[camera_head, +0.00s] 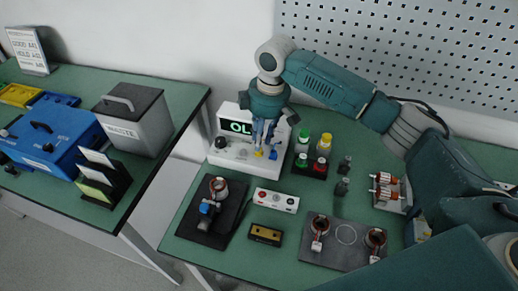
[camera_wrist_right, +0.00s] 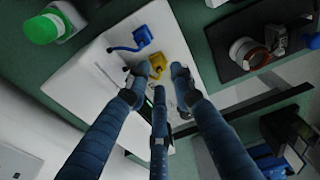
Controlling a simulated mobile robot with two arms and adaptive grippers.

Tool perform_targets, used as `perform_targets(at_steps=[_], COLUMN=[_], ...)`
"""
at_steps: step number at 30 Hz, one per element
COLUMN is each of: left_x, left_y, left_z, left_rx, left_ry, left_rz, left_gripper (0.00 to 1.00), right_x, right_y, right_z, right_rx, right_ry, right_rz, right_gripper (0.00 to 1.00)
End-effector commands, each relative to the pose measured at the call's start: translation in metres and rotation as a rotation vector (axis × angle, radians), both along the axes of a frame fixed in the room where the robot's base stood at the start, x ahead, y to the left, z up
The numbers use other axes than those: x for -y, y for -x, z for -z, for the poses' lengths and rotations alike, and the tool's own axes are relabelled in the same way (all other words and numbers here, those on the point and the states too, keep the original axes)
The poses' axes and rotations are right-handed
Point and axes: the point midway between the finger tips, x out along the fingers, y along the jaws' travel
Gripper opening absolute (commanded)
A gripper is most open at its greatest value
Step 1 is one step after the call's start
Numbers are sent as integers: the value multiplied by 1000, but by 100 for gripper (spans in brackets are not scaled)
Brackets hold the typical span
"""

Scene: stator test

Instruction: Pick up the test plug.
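A white tester (camera_head: 232,160) with a lit screen stands at the middle of the green bench. A blue plug (camera_head: 273,155) with a cable lies on its base and shows in the wrist view (camera_wrist_right: 143,36). A yellow plug (camera_wrist_right: 157,62) is beside it, partly hidden by my fingers. I cannot tell by looks which is the test plug. My right gripper (camera_head: 263,133) points down over the tester base. Its fingertips (camera_wrist_right: 160,78) are apart, close to the yellow plug, with nothing visibly held. Contact is unclear. My left gripper is not in view.
Green- and yellow-capped bottles (camera_head: 323,146) stand right of the tester. In front are a dark mat (camera_head: 190,232) with a stator, a box with buttons (camera_head: 276,200) and a grey plate (camera_head: 320,250). A grey waste bin (camera_head: 145,127) stands on the left bench.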

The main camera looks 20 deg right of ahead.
Motion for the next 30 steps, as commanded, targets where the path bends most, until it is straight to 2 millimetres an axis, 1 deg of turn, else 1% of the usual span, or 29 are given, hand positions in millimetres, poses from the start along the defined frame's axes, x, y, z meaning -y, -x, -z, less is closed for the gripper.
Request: perform_targets(at_steps=[1, 3, 6, 9, 16, 19, 20, 30], left_x=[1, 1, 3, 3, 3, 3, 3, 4], left_y=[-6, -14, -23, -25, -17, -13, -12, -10], left_z=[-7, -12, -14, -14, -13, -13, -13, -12], left_rx=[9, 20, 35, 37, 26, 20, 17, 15], left_ry=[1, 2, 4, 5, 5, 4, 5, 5], left_rz=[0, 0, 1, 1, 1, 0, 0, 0], left_gripper=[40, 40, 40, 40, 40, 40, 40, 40], right_x=[1, 0, -1, -2, -2, -2, -2, -2], right_y=[1, 0, -1, -2, -2, -2, -2, -2], right_z=[6, 17, 32, 39, 41, 41, 41, 39], right_rx=[-5, -4, -3, -1, 1, 1, 1, 1], right_ry=[2, 2, 2, 1, 1, 1, 1, 1], right_rz=[1, 2, 2, 0, 0, 0, 0, 0], right_gripper=[23, 23, 23, 23, 23, 4, 0, 0])
